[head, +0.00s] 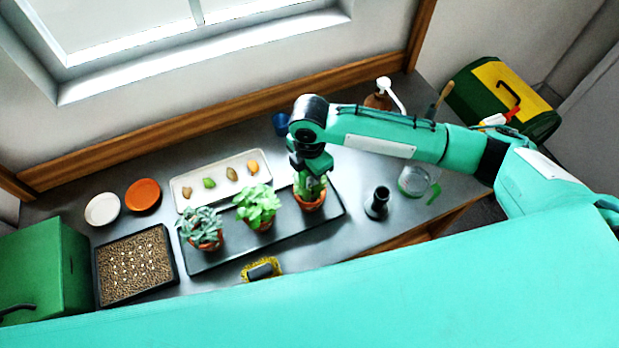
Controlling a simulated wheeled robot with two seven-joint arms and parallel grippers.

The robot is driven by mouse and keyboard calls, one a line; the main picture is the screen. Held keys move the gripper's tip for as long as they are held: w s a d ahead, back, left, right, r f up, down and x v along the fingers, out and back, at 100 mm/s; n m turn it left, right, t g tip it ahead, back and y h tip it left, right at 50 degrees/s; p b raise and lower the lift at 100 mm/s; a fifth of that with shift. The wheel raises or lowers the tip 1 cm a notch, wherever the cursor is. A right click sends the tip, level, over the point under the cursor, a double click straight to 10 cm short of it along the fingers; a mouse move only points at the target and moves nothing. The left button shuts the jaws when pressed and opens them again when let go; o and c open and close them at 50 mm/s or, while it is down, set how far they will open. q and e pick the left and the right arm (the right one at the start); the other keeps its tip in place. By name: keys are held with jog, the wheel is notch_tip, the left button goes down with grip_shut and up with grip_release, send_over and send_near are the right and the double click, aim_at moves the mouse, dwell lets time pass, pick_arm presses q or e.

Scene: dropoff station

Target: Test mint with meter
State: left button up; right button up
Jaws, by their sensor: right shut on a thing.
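A leafy bright green plant (257,203), which looks like the mint, stands in a terracotta pot in the middle of the dark tray (290,245). My right gripper (312,172) points down over the right-hand potted plant (309,200), right of the leafy one. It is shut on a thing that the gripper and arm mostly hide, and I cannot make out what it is. No meter shows clearly. A grey-green succulent (202,227) is the left plant on the tray. My left gripper is not in view.
A white tray with seeds or leaves (210,175) lies behind the plants. A black holder (377,203) and a glass jug (414,181) stand to the right. A gravel tray (135,264), two saucers (143,196) and a green box (45,267) are left. A brush (262,270) lies in front.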

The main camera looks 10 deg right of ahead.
dwell(0.5)
jog(key=o, duration=1.1)
jog(key=shift+r, duration=0.1)
notch_tip(320, 180, up, 14)
jog(key=b, duration=0.3)
jog(key=shift+f+b, duration=0.2)
jog(key=shift+b, duration=0.1)
